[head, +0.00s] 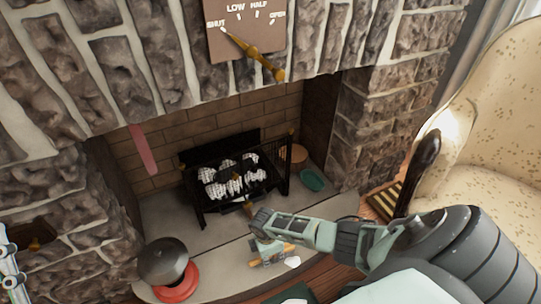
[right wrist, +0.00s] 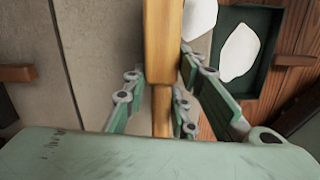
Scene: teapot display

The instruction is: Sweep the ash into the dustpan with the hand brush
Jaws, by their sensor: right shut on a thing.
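My right gripper (head: 270,247) is low over the front of the hearth. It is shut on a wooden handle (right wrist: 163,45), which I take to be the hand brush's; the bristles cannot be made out. A white ash patch (head: 292,262) lies just right of the gripper. In the right wrist view, one white patch (right wrist: 200,18) is beside the handle, and another (right wrist: 240,52) lies over a dark green tray, likely the dustpan (right wrist: 268,75). The dustpan's edge (head: 290,294) also shows at the bottom of the head view, mostly hidden by my arm. Only a piece of my left gripper or arm shows at the left edge.
A black grate (head: 240,195) with whitish logs stands in the fireplace. A dark-lidded pot (head: 164,262) and red base (head: 178,290) are at the hearth's left. A green dish (head: 312,180) lies inside at right. A patterned armchair (head: 490,130) stands right.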

